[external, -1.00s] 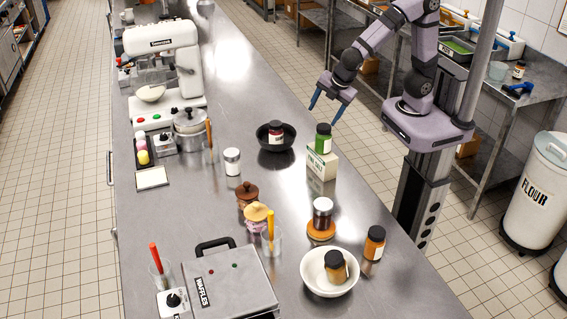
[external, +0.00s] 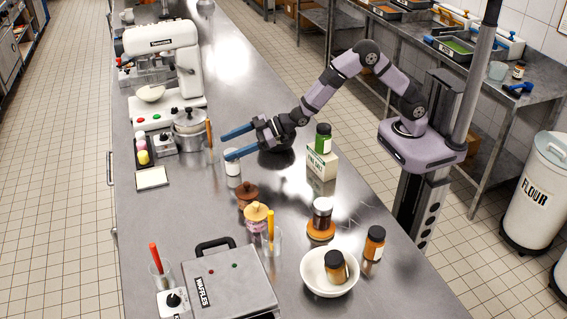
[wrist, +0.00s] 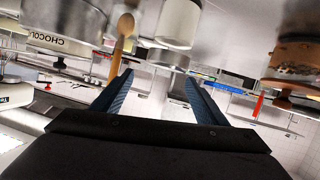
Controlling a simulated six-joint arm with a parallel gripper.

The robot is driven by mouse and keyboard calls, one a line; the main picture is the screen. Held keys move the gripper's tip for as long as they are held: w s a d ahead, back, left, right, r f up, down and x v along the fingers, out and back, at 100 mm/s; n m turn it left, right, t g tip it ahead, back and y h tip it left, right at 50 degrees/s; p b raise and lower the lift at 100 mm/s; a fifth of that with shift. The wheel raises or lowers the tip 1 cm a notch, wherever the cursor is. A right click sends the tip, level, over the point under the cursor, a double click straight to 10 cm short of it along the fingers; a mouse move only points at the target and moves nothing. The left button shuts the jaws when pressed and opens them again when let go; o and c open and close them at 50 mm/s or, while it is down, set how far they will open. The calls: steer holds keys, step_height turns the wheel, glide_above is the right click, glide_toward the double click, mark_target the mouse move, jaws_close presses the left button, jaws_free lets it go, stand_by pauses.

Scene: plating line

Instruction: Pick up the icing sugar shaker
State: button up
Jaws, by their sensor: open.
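The likely icing sugar shaker, a white jar with a silvery top (external: 233,168), stands upright on the steel counter (external: 200,205), left of the middle. I cannot read a label on it. My gripper (external: 226,146) is open, its two blue fingers pointing left; the nearer finger overlaps the jar's top in the external view. The white jar also shows in the wrist view (wrist: 178,22), upside down, ahead of the open fingers (wrist: 158,82). It is not gripped, and nothing is between the fingers.
A pot (external: 189,120) and a wooden spoon (external: 210,140) stand close to the fingertips. A brown-lidded jar (external: 247,195) is just in front of the white jar. A black pan is mostly hidden behind my gripper.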

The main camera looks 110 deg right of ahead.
steer(key=shift+m+g, duration=0.3)
steer(key=shift+m, duration=0.6)
steer(key=f, duration=0.5)
steer(key=shift+s+a+f, duration=0.1)
steer(key=shift+s+f, duration=0.15)
steer(key=shift+f, duration=0.1)
steer(key=shift+b+x, duration=0.85)
steer(key=shift+x, duration=1.6)
steer(key=c, duration=1.2)
steer(key=shift+c, duration=0.2)
steer(key=shift+r, duration=0.15)
